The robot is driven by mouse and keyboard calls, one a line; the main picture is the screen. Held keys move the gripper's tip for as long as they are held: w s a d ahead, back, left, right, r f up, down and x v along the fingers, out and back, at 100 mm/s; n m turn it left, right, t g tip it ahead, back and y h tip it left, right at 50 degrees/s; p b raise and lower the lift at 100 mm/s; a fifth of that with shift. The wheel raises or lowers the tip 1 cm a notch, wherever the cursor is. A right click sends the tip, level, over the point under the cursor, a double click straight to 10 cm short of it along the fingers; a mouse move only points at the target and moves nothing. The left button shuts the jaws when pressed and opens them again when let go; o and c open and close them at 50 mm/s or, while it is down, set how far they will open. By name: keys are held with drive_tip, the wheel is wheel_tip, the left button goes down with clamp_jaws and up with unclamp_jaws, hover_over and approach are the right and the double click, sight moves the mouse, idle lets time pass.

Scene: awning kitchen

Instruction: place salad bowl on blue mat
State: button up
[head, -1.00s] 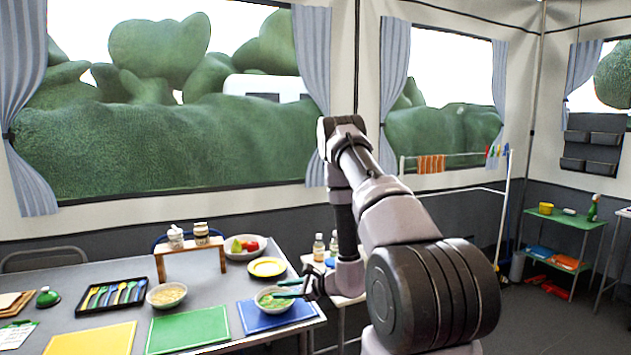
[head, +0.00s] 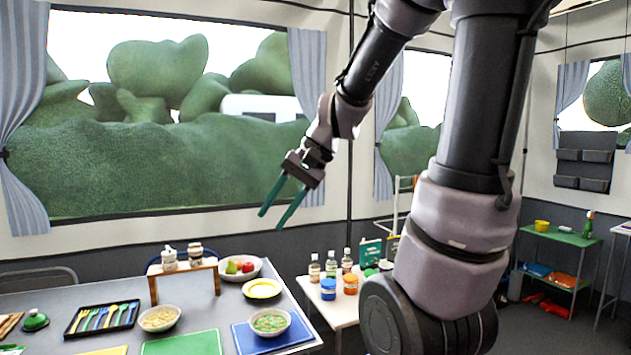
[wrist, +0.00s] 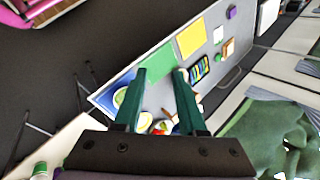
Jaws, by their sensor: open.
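The salad bowl (head: 270,322), white with green and red contents, rests upright on the blue mat (head: 243,338) at the near right corner of the table. The mat shows around the bowl. My gripper (head: 273,220) is raised well above the table, over the bowl's side of it, with its two green fingers apart and nothing between them. In the wrist view the open fingers (wrist: 160,72) point toward the table, and the bowl is partly hidden by the left finger.
A green mat (head: 182,344), a bowl of grains (head: 159,319), a cutlery tray (head: 102,317), a yellow plate (head: 262,288), a fruit bowl (head: 240,268) and a wooden stand (head: 183,268) share the table. A side table (head: 340,313) with bottles and jars stands to the right.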

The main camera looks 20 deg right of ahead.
drive_tip(key=s+d+r+n+t+h, duration=0.2)
drive_tip(key=s+d+r+t+h, duration=0.2)
drive_tip(key=s+d+r, duration=0.1)
drive_tip(key=shift+s+d+r+t, duration=0.35)
drive_tip(key=shift+s+r, duration=0.25)
drive_tip(key=shift+r, duration=0.25)
idle(0.6)
